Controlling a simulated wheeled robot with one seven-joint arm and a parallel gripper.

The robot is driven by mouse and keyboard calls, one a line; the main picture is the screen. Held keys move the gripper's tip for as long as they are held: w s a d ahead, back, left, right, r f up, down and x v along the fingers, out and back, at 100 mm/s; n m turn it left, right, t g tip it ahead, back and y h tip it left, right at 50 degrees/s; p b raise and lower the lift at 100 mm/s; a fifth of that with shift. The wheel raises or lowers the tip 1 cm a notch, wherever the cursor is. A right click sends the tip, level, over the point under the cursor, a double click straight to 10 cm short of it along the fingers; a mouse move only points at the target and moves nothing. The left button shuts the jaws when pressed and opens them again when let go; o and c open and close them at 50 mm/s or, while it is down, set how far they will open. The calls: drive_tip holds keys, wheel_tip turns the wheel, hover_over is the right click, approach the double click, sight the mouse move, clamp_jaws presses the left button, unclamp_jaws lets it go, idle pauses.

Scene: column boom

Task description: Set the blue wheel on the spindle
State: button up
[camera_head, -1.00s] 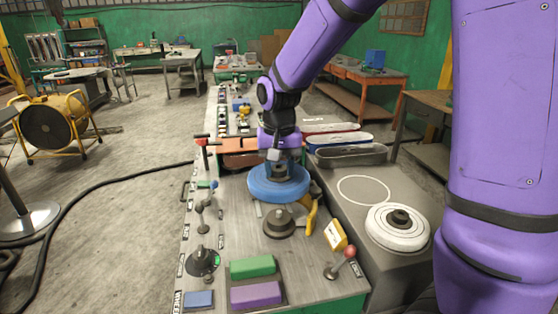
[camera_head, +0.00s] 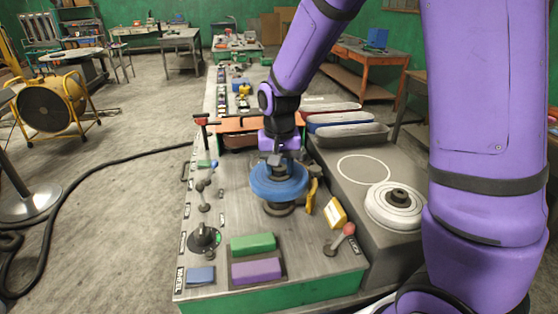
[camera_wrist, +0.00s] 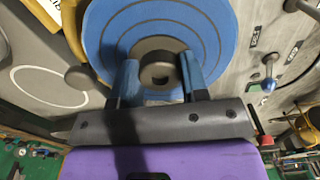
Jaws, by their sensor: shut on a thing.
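The blue wheel (camera_head: 262,188) is a flat disc lying roughly level above the spindle (camera_head: 279,210) on the bench. It hides the spindle's upper part; only the dark base shows below the rim. I cannot tell whether the wheel touches the spindle or hangs just above it. My gripper (camera_head: 280,165) points down from above and is shut on the wheel's dark hub. In the wrist view, my two blue fingers (camera_wrist: 159,77) stand on either side of the hub, and the blue wheel (camera_wrist: 213,25) spreads out around it.
A yellow hooked arm (camera_head: 312,195) and a yellow block (camera_head: 335,212) stand right of the spindle. A red-knobbed lever (camera_head: 347,231) is in front right. Green (camera_head: 253,243) and purple (camera_head: 256,269) blocks lie in front. A white wheel (camera_head: 394,211) rests on the grey side table.

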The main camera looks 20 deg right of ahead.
sight(279, 178)
drive_tip(key=shift+f, duration=1.65)
drive_tip(key=shift+f, duration=0.25)
drive_tip(key=o, duration=1.5)
drive_tip(key=shift+o, duration=0.2)
drive_tip(key=shift+r, duration=0.15)
drive_tip(key=shift+r, duration=3.65)
